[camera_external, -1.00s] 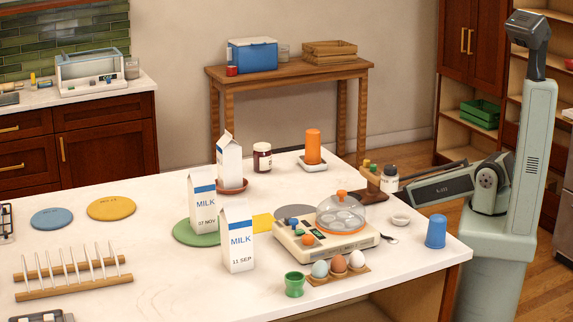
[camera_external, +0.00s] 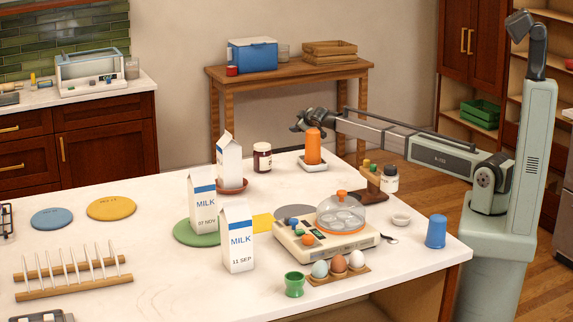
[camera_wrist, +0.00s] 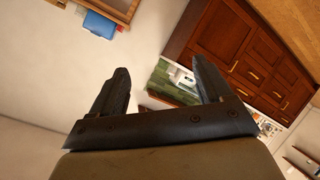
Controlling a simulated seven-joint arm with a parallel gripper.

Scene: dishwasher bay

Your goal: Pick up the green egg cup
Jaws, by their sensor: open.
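The green egg cup (camera_external: 294,284) stands upright near the front edge of the white counter, left of an egg rack. My gripper (camera_external: 299,122) is at the end of the raised, extended arm, above and behind the orange cylinder at the counter's back. It is far from the egg cup and holds nothing. In the wrist view my gripper (camera_wrist: 160,88) has its two fingers spread apart, with cabinets and wall beyond them. The egg cup is not visible in the wrist view.
An egg rack (camera_external: 338,274) with three eggs stands right beside the egg cup. Behind it is an egg cooker (camera_external: 330,238) with a clear dome. Tall milk cartons (camera_external: 237,236) stand to the left, an orange cylinder (camera_external: 313,146) at the back, a blue cup (camera_external: 436,231) at right.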

